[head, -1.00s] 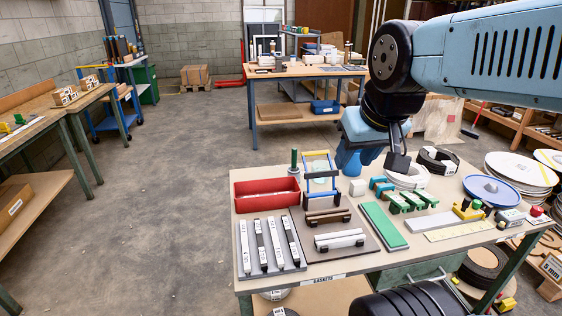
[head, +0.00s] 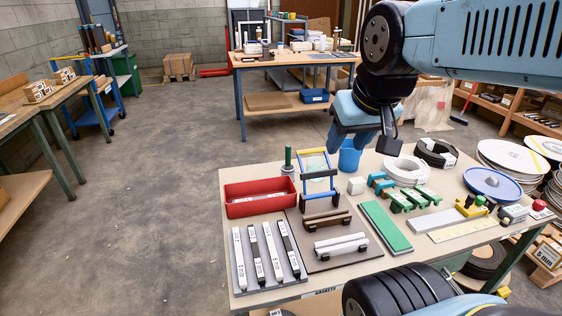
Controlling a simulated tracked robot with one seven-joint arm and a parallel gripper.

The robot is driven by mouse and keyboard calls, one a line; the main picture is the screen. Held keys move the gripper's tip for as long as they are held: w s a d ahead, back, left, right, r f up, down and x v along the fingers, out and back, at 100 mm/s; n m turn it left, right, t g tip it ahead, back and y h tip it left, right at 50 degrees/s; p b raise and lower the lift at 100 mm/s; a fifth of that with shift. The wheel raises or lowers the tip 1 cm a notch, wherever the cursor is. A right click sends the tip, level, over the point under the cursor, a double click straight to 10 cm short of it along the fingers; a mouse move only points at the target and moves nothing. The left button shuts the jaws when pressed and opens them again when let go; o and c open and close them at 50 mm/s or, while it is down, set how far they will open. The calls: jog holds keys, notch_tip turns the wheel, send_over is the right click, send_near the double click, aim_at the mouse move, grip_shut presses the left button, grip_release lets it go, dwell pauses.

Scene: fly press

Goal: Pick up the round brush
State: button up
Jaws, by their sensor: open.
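A slim green handle (head: 288,158) stands upright on a small grey round base behind the red tray, at the back left of the gasket table (head: 262,296). It may be the round brush; no bristles show, so I cannot tell for certain. My gripper (head: 350,142) hangs pointing down over the back of the table, to the right of the green handle and apart from it. It is open, and I see nothing held in it. A blue cup (head: 349,162) stands just below it in the picture.
The red tray (head: 240,211) holds a pale strip. A blue-framed stand (head: 318,176), labelled strips, a green block (head: 385,226), green clamps, a white coil (head: 408,170) and a blue disc (head: 492,184) crowd the table. Open floor lies to the left.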

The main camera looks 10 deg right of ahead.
jog(key=shift+o, duration=0.3)
jog(key=w+r+g, duration=0.1)
jog(key=w, duration=0.8)
jog(key=shift+d+r+m, duration=0.15)
jog(key=shift+r+m, duration=0.2)
jog(key=shift+m, duration=0.05)
jog(key=m+g, duration=0.3)
jog(key=g, duration=0.2)
send_over(288, 158)
jog(key=f, duration=1.6)
jog(key=shift+w+d+f, duration=0.15)
jog(key=shift+w+f, duration=0.25)
jog(key=shift+f, duration=0.2)
notch_tip(288, 158, down, 14)
jog(key=shift+w+r, duration=0.1)
jog(key=shift+r, duration=0.1)
grip_shut()
